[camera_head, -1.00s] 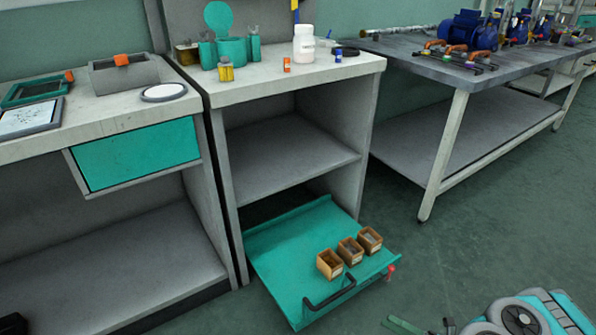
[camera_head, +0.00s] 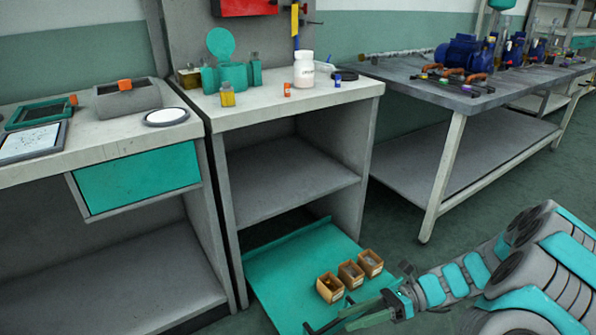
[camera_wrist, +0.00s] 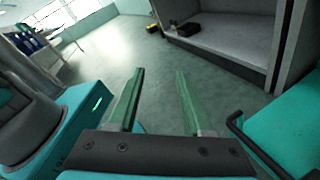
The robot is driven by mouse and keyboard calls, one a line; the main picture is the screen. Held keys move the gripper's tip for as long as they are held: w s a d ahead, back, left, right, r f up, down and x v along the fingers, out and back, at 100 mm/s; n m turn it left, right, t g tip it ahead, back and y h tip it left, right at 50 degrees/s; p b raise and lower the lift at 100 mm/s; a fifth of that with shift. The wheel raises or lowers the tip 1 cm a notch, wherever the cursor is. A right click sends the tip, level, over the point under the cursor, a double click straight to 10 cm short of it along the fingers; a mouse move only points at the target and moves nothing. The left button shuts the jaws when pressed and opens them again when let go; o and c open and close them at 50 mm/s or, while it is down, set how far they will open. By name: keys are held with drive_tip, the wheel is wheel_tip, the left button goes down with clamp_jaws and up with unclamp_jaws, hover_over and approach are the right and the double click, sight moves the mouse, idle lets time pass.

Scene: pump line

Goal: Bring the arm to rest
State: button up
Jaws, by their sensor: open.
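My gripper (camera_head: 342,318) is at the lower right of the head view, low in front of the pulled-out teal drawer (camera_head: 272,272). Its green fingers point left, across the drawer's front edge in the picture. In the wrist view my gripper (camera_wrist: 159,72) has its two fingers apart with only floor showing between them. It is open and empty. The drawer's black handle (camera_wrist: 240,128) shows at the right of the wrist view, beside the fingers. In the head view the fingers partly hide the handle. My arm stretches in from the right edge.
Small brown bins (camera_head: 351,273) stand in the drawer, close to my gripper. The workbench (camera_head: 260,90) above holds a white bottle (camera_head: 304,69) and small vials. A metal table (camera_head: 430,75) with blue pumps stands right. Green floor (camera_head: 395,240) is clear between them.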

drive_tip(key=s+a+r+n+g+h, duration=0.2)
drive_tip(key=s+a+r+n+h, duration=0.15)
drive_tip(key=s+r+n, duration=0.2)
drive_tip(key=s+d+r+n+t+h, duration=0.2)
drive_tip(key=s+d+r+n+h, duration=0.1)
drive_tip(key=s+n+h, duration=0.3)
drive_tip(key=s+d+r+n+t+h+p, duration=0.1)
drive_tip(key=s+d+r+n+t+h, duration=0.1)
drive_tip(key=s+n+h, duration=0.4)
wheel_tip(320, 180, up, 2)
drive_tip(key=s+d+n, duration=0.1)
drive_tip(key=s+n, duration=0.2)
drive_tip(key=shift+d, duration=0.15)
drive_tip(key=shift+o, duration=0.2)
drive_tip(key=shift+h, duration=0.25)
